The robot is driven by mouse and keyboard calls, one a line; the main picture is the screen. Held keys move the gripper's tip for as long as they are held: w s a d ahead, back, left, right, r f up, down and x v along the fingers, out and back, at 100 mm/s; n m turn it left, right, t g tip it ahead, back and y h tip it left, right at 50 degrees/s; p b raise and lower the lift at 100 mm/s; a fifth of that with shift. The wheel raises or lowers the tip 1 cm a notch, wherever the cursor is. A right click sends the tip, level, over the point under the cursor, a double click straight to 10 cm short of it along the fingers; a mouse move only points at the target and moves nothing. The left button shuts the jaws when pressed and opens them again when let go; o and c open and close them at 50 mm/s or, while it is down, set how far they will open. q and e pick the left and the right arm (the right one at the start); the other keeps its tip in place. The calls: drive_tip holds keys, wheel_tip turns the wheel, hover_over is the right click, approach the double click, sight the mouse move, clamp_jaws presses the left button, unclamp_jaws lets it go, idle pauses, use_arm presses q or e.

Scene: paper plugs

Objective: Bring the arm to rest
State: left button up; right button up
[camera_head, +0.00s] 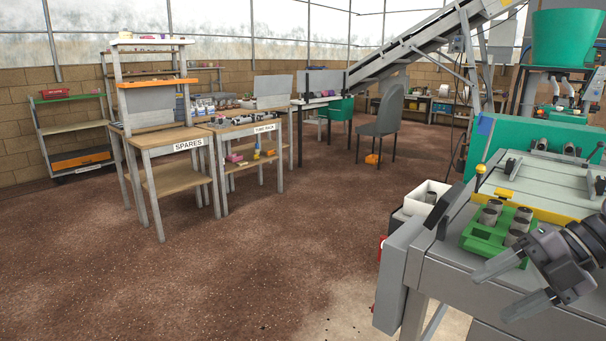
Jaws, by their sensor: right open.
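My right gripper (508,287) is at the lower right of the head view, over the front edge of the grey machine bench (463,272). Its two grey fingers are spread apart with nothing between them. The fingers point left, just in front of a green tray (472,243) that holds several grey cylindrical plugs (489,214). The gripper body covers the tray's right front corner. My left gripper is not in view.
A white bin (428,198) stands at the bench's left end. A yellow-topped knob (480,170) rises behind the tray. Tables labelled SPARES (165,141) and TUBE RACK (250,133) stand at the left, with a chair (384,117) further back. The brown floor between is open.

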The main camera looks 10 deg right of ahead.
wheel_tip(320, 180, down, 18)
drive_tip(key=s+m+t+h+p, duration=0.2)
drive_tip(key=s+m+t+h, duration=0.1)
drive_tip(key=m+t, duration=1.05)
drive_tip(key=s+a+f+m+g+h, duration=0.3)
drive_tip(key=s+a+f+m+g, duration=0.3)
drive_tip(key=s+a+f+m, duration=0.3)
drive_tip(key=a+f+m, duration=0.3)
drive_tip(key=a+f, duration=0.1)
drive_tip(key=a, duration=0.2)
drive_tip(key=shift+a+p, duration=0.2)
drive_tip(key=shift+p, duration=0.2)
